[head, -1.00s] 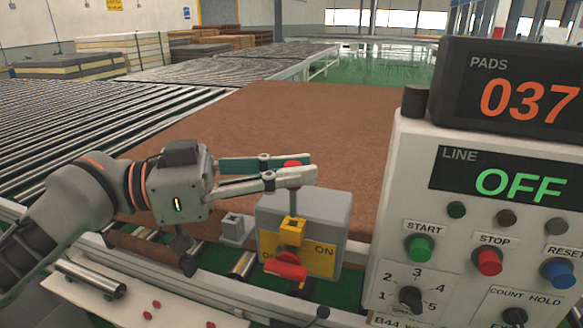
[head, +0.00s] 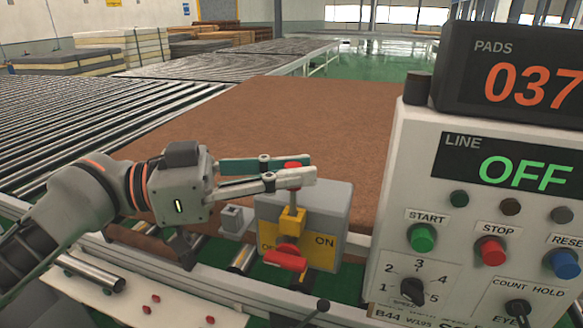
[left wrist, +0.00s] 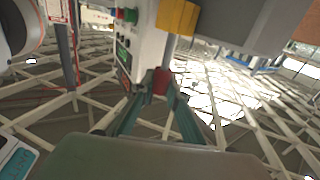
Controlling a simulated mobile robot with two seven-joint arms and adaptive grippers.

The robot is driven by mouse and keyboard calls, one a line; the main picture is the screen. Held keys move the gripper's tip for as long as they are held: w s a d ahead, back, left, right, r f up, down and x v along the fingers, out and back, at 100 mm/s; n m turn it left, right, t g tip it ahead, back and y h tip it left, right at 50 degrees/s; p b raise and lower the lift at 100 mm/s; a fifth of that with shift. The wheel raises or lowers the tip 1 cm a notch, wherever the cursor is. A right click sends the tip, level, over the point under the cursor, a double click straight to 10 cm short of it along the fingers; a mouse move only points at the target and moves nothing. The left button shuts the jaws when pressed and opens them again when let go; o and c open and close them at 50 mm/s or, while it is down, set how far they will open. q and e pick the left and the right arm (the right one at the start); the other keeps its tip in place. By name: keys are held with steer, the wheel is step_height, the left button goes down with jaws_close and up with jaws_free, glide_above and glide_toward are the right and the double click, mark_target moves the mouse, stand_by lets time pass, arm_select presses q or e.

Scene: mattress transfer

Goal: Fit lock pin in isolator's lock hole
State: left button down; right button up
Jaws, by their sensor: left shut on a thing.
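My left gripper (head: 293,172) is shut on the red-headed lock pin (head: 292,164). The pin's shaft points down at the yellow lock block (head: 291,222) on the front of the grey isolator box (head: 335,205). The shaft's lower end meets the block's top in the picture. I cannot tell whether its tip is inside the hole. In the left wrist view the red pin head (left wrist: 161,80) sits between the fingertips, near the yellow block (left wrist: 177,17). My right gripper is not in view.
The control panel (head: 455,215) stands close on the right, its LINE display reading OFF. A small grey socketed block (head: 233,220) is left of the isolator. A brown pad (head: 300,115) lies behind, with rollers (head: 90,125) at left.

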mark_target(283, 214)
arm_select(q)
steer(key=shift+f+b, duration=1.35)
steer(key=shift+f, duration=0.85)
steer(key=c, duration=1.9)
jaws_free()
steer(key=shift+a+f, duration=0.1)
steer(key=shift+a, duration=0.5)
steer(key=v, duration=1.1)
steer(key=shift+s+d, duration=0.1)
